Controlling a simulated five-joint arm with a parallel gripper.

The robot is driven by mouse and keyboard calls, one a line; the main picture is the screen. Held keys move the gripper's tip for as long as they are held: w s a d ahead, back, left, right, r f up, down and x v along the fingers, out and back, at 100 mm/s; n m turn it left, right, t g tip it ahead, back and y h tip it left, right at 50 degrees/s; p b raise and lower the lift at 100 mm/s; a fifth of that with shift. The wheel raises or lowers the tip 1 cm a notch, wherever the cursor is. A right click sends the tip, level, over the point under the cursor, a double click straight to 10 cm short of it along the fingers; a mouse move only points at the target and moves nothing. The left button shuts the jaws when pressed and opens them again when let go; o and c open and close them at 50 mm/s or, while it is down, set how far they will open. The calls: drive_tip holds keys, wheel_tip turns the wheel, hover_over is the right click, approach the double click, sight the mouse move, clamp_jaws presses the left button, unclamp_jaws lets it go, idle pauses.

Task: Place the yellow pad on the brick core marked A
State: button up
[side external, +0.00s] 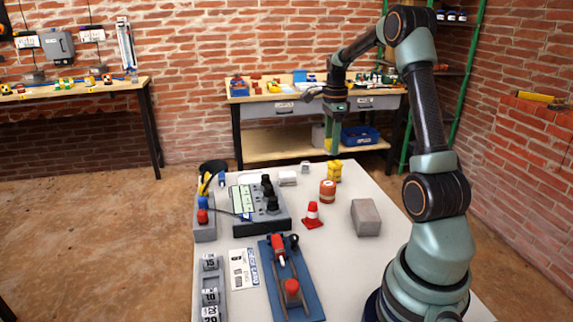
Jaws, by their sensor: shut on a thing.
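My gripper (332,150) points straight down above the far part of the pale table. It is shut on a small yellow thing, which looks like the yellow pad (328,145); the fingers hide part of it. A short orange-red cylinder with a pale band (327,190) stands upright on the table, below and nearer the camera than my gripper. It looks like the brick core, but I cannot read a letter on it. Another yellow object (334,172) stands on the table just behind the cylinder, below my gripper.
A red and white cone (313,215) stands in front of the cylinder, and a grey block (366,217) lies to the right. A grey control box (262,205) is on the left. A blue-based rig (290,287) lies nearer the camera. Small pale blocks (287,178) lie at the back.

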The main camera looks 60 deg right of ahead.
sight(328, 183)
wheel_tip(328, 183, down, 10)
drive_tip(key=shift+f, duration=0.2)
drive_tip(key=shift+f, duration=0.2)
idle(0.3)
drive_tip(key=o, duration=1.3)
drive_tip(key=shift+o, duration=0.2)
drive_tip(key=shift+r, duration=0.1)
